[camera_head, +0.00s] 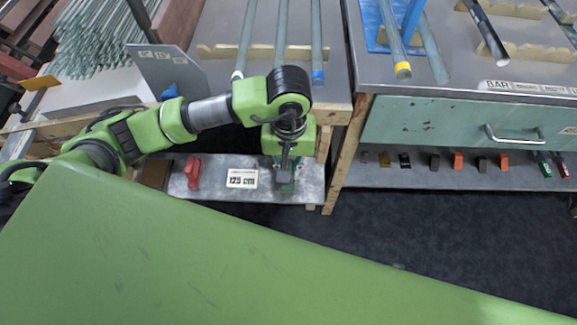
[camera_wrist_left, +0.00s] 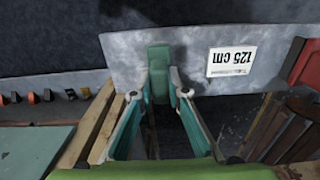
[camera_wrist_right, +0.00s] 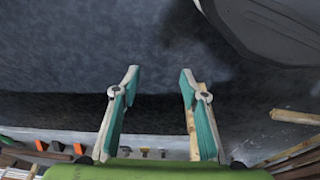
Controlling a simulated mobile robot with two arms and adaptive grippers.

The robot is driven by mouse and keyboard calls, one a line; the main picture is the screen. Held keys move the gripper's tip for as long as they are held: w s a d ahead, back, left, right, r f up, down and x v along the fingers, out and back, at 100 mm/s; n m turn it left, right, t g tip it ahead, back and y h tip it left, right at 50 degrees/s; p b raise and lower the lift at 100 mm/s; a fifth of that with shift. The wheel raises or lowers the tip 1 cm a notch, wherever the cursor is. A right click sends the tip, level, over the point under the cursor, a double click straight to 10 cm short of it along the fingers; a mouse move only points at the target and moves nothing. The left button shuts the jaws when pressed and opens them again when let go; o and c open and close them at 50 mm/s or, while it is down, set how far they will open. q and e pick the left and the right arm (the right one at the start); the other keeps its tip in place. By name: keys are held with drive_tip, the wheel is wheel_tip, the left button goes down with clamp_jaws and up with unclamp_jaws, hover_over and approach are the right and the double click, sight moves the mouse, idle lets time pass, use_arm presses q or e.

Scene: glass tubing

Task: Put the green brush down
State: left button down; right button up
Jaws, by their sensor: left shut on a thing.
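The green brush (camera_wrist_left: 158,57) is between the fingertips of my left gripper (camera_wrist_left: 158,82) in the left wrist view, and the gripper is shut on it. In the head view my left gripper (camera_head: 287,163) points down over the low grey metal shelf (camera_head: 222,192), right of the "125 cm" label (camera_head: 242,178). Gripper and arm hide most of the brush there. I cannot tell whether the brush touches the shelf. My right gripper (camera_wrist_right: 159,78) shows only in the right wrist view. Its fingers are apart with nothing between them, above dark floor.
A red object (camera_head: 193,171) stands on the low shelf left of the label. Glass tubes (camera_head: 282,40) lie on the bench above. A workbench with a green drawer (camera_head: 455,125) stands to the right, with several small items on its lower shelf. The dark carpet (camera_head: 430,230) is clear.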

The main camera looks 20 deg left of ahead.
sight(288, 167)
use_arm(q)
drive_tip(key=c, duration=2)
unclamp_jaws()
drive_tip(key=shift+o, duration=0.2)
use_arm(e)
drive_tip(key=shift+s+r, duration=0.25)
use_arm(q)
drive_tip(key=shift+r, duration=0.2)
wheel_tip(288, 167, up, 12)
drive_tip(key=p, duration=0.1)
use_arm(e)
drive_tip(key=f, duration=0.1)
drive_tip(key=s+f, duration=0.1)
drive_tip(key=f, duration=0.2)
drive_tip(key=shift+s+d+f, duration=0.15)
drive_tip(key=shift+s+f, duration=0.05)
drive_tip(key=shift+s, duration=0.05)
use_arm(q)
drive_tip(key=shift+f, duration=0.1)
